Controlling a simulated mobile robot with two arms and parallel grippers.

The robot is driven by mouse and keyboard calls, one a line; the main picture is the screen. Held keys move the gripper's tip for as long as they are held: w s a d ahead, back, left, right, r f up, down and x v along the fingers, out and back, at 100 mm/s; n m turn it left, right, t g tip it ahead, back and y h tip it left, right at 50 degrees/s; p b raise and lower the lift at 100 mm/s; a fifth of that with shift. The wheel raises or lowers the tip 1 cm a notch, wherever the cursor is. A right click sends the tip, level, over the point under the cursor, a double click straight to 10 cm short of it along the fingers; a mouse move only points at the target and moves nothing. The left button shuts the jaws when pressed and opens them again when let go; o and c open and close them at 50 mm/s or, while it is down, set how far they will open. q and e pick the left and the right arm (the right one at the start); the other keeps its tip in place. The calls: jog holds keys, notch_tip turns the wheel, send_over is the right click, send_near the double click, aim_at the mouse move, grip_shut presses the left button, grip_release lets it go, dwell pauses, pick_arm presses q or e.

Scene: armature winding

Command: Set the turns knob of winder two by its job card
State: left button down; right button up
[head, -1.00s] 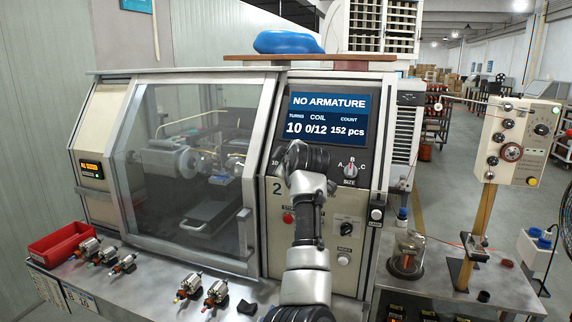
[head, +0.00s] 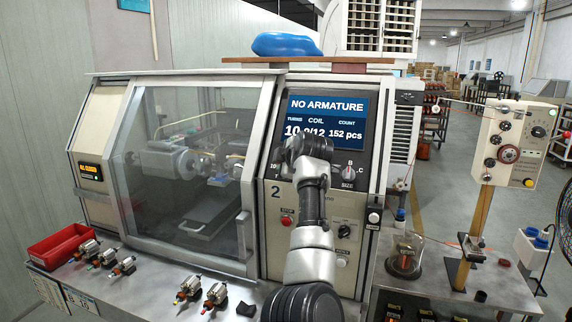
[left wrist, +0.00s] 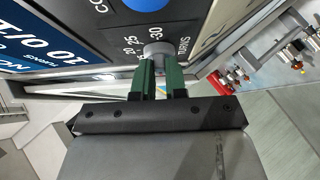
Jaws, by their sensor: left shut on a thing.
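Winder two (head: 290,195) is the machine with a "2" on its panel. Its screen (head: 328,108) reads NO ARMATURE, with turns 10, coil 0/12 and count 152 pcs; my arm partly covers the figures. My left gripper (left wrist: 160,68) has its green fingers shut on the grey turns knob (left wrist: 157,48) in the left wrist view. Marks 20, 25 and 30 and the word TURNS show around the knob; I cannot read its pointer. In the head view my left arm hides the knob. Cards (head: 78,298) hang on the bench front, too small to read. My right gripper is out of view.
A size selector (head: 349,171), a red stop button (head: 287,220) and an index switch (head: 344,231) sit close around my arm. Several armatures (head: 122,268) and a red tray (head: 62,246) are on the bench. A glass dome (head: 404,258) stands at right.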

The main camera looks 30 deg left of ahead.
pick_arm(q)
jog(key=shift+a+r, duration=0.1)
jog(key=shift+r, duration=0.1)
jog(key=c, duration=1.3)
grip_release()
jog(key=shift+f, duration=0.1)
jog(key=shift+c, duration=0.2)
jog(key=shift+o, duration=0.9)
jog(key=shift+w+a+f, duration=0.15)
jog(key=shift+a+f, duration=0.05)
jog(key=shift+d, duration=0.1)
jog(key=b+v, duration=0.5)
jog(key=v, duration=0.5)
jog(key=shift+s+d+r, duration=0.2)
jog(key=shift+s+d, duration=0.05)
